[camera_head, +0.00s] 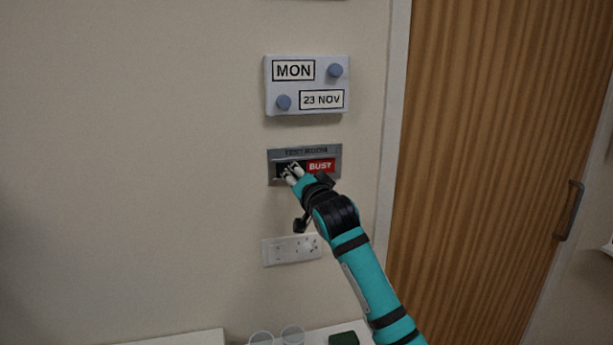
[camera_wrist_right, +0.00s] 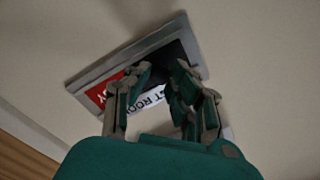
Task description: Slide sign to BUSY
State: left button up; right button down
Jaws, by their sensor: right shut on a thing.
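The sign (camera_head: 305,153) is a grey frame on the wall with small lettering along its top edge. Its slot shows a red BUSY panel (camera_head: 320,166) on the right and a dark area on the left. My right gripper (camera_head: 291,175) is at the left part of the slot. In the right wrist view the sign (camera_wrist_right: 185,42) appears tilted, with the red panel (camera_wrist_right: 103,92) at the left. The right gripper (camera_wrist_right: 165,75) has its fingers around the slider of the sign, which they largely hide. My left gripper is not in view.
A calendar board (camera_head: 307,85) reading MON, 23 NOV with two blue knobs is above the sign. A socket plate (camera_head: 288,250) is below it, partly behind my arm. A wooden door (camera_head: 490,150) with a handle (camera_head: 571,212) is at right. Glasses (camera_head: 290,336) stand at the bottom.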

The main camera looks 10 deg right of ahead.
jog(key=c, duration=1.2)
grip_release()
jog(key=shift+a, duration=0.1)
jog(key=shift+o, duration=0.2)
jog(key=s+d, duration=0.1)
jog(key=s, duration=1.1)
jog(key=shift+d, duration=0.25)
